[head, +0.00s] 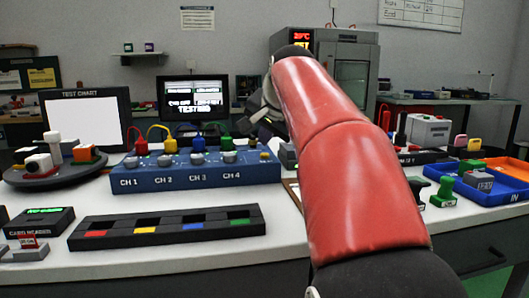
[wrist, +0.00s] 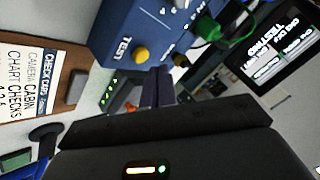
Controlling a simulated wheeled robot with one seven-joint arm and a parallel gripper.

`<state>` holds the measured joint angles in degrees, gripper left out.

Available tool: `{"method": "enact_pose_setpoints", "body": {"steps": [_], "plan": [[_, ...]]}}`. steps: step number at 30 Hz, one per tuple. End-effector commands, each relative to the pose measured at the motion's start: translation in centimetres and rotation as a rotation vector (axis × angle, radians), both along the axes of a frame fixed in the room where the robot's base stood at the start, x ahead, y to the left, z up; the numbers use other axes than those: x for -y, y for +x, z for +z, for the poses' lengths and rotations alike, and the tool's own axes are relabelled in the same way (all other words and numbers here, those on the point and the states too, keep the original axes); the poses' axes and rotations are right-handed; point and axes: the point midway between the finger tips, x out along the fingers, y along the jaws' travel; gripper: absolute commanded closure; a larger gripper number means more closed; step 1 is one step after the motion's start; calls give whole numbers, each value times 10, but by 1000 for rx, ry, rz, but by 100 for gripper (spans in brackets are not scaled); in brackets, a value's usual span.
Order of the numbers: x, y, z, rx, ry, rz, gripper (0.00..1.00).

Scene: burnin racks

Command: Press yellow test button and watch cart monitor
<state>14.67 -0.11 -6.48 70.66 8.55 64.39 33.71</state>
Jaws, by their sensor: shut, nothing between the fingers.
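The yellow test button (wrist: 141,55) sits on the blue channel box beside the word TEST in the wrist view. The blue box (head: 195,179) with CH 1 to CH 4 stands on the bench in the head view. My gripper (wrist: 160,75) is shut and empty, its fingertips close to the button, slightly to its right in the picture; I cannot tell if they touch anything.
A long tray with coloured tabs (head: 168,241) lies in front of the blue box. A turntable (head: 57,176) with blocks is at the left, by the test chart (head: 84,120). A blue IN tray (head: 480,192) is at the right. A clipboard (wrist: 40,75) lies near the gripper.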

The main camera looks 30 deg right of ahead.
Motion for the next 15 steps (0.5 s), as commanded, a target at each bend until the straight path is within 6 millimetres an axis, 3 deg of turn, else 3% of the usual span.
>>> {"method": "enact_pose_setpoints", "body": {"steps": [9, 15], "plan": [[0, 0, 36, 0, 0, 0, 100], [0, 0, 49, 0, 0, 0, 100]]}}
